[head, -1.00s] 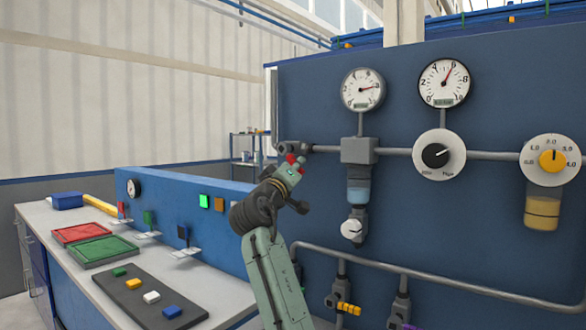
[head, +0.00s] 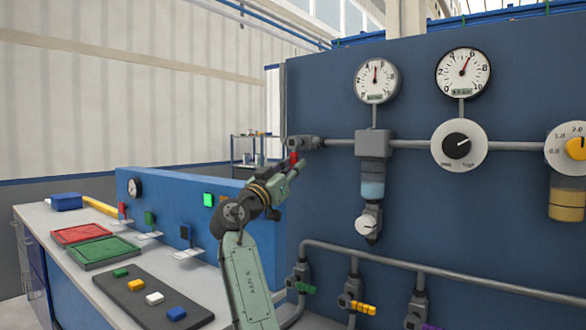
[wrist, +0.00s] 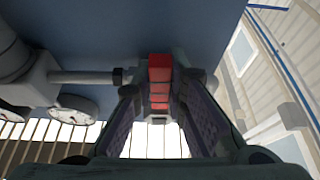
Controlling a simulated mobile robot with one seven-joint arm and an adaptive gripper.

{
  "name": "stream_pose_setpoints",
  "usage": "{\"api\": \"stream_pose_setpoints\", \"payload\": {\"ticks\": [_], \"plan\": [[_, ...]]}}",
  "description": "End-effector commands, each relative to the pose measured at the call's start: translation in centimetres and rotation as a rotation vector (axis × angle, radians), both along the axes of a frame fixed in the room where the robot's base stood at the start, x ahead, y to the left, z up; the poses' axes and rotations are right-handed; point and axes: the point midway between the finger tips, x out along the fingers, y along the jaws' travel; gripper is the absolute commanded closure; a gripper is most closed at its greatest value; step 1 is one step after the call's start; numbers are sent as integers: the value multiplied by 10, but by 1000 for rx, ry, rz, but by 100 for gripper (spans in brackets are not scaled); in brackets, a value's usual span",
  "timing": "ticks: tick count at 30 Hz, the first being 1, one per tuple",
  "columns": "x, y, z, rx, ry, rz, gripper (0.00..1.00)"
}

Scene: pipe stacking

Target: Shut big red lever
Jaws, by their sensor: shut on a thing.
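The big red lever (head: 294,158) sits by the grey valve (head: 305,142) at the left end of the upper pipe on the blue panel. My gripper (head: 296,168) is at the lever from below. In the wrist view the red segmented lever (wrist: 159,75) stands between the two fingers of my gripper (wrist: 160,100), and the gripper is shut on it. My fingers hide part of the lever in the head view.
Two round gauges (head: 376,81) (head: 463,72) and a black-knobbed dial (head: 458,145) are on the panel right of the lever. Smaller valves with green (head: 305,288) and yellow (head: 363,307) handles are below. A bench with red (head: 80,233) and green (head: 103,250) trays stands left.

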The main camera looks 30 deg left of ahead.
Motion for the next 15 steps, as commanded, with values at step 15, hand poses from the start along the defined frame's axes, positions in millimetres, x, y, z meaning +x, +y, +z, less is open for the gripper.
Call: {"api": "stream_pose_setpoints", "payload": {"ticks": [15], "plan": [[0,-1,0,39,-2,2,100]]}}
